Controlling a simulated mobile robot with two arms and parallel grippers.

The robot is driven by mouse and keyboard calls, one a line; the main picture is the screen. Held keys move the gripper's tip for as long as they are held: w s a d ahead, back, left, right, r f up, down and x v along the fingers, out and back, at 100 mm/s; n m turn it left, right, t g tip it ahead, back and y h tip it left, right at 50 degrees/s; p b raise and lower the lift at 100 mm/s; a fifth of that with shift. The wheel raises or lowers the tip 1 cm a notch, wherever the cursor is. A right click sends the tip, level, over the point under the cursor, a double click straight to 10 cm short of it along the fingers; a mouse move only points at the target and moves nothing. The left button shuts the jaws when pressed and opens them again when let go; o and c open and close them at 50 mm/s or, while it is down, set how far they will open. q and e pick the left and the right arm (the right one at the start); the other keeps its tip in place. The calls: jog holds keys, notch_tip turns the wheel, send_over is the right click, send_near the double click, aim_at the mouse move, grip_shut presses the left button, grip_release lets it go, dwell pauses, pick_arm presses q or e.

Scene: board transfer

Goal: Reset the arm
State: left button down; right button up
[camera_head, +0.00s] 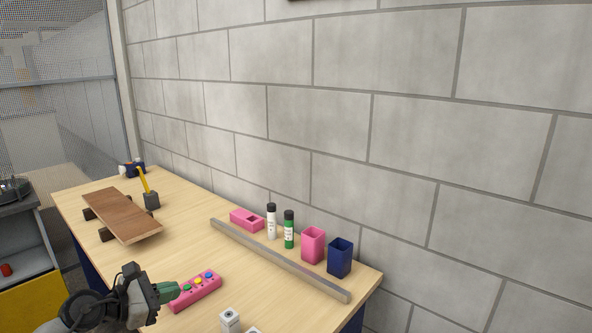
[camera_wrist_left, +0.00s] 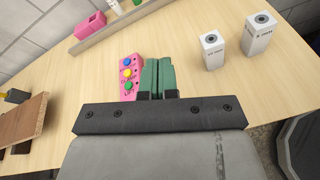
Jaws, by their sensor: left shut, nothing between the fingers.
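My left gripper (camera_head: 172,291) comes in from the lower left in the head view. Its green fingers are shut with nothing between them, and they also show in the left wrist view (camera_wrist_left: 158,76). The fingertips are beside a pink button box (camera_head: 196,291) with several coloured buttons. In the left wrist view the pink button box (camera_wrist_left: 130,74) is just left of the fingers. Whether the fingers touch it I cannot tell. My right gripper is not in view.
A brown board (camera_head: 122,215) rests on dark supports at the table's far left. A grey rail (camera_head: 280,260) runs along the table (camera_head: 185,210). Behind it are a pink block (camera_head: 246,219), two bottles (camera_head: 289,230) and pink and blue cups (camera_head: 340,258). White boxes (camera_wrist_left: 212,50) stand right of my fingers.

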pick_arm(q)
jog(key=s+d+r+n+t, duration=0.2)
jog(key=s+d+n+t, duration=0.25)
jog(key=n+t, duration=0.65)
jog(key=s+a+f+n+g+y, duration=0.2)
jog(key=s+f+n+g+y, duration=0.45)
jog(key=n, duration=0.85)
jog(key=s+a+f+n+g+y, duration=0.1)
jog(key=s+f+n+g+y, duration=0.3)
jog(key=s+f+n+y, duration=0.75)
jog(key=s+d+n+g+h, duration=0.2)
jog(key=s+n+g+h, duration=0.2)
jog(key=s+n, duration=0.15)
jog(key=s+d+n+g+h, duration=0.3)
jog(key=s+n+g+h, duration=0.1)
jog(key=s, duration=0.3)
notch_tip(320, 180, down, 26)
jog(key=s+a+f+g, duration=0.1)
jog(key=s+f, duration=0.7)
jog(key=s+a+f+g, duration=0.1)
jog(key=s+a+f, duration=0.1)
jog(key=s+f, duration=0.7)
jog(key=shift+a+m, duration=0.25)
jog(key=shift+m, duration=0.15)
